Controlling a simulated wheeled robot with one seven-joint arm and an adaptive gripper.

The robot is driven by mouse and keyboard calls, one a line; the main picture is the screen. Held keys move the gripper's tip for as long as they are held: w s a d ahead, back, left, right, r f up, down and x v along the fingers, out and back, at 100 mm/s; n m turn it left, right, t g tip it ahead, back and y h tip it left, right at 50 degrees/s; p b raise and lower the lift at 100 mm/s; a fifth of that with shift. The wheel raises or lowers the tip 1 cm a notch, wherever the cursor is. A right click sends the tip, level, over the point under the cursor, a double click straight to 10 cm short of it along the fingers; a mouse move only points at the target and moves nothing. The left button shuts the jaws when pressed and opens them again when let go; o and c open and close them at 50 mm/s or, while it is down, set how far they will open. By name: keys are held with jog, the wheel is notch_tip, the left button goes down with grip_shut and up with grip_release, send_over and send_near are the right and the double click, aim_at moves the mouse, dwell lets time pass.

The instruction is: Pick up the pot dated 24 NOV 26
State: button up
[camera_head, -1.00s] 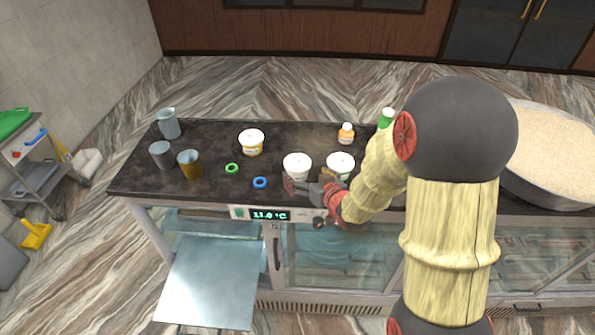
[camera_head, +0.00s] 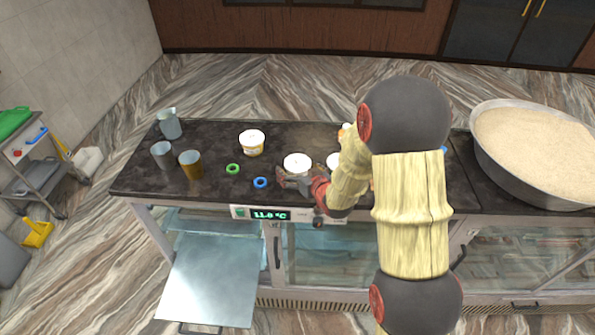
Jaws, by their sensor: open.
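My gripper (camera_head: 287,181) is open, low at the front side of the middle pot. Whether its fingers touch or straddle that pot is not clear.
A green ring (camera_head: 233,169) and a blue ring (camera_head: 260,183) lie left of my gripper. A big grain bowl (camera_head: 485,165) is at the right. The counter (camera_head: 215,135) is bare between jug and back pot.

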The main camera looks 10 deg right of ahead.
jog(key=shift+c, duration=0.5)
jog(key=c, duration=1.4)
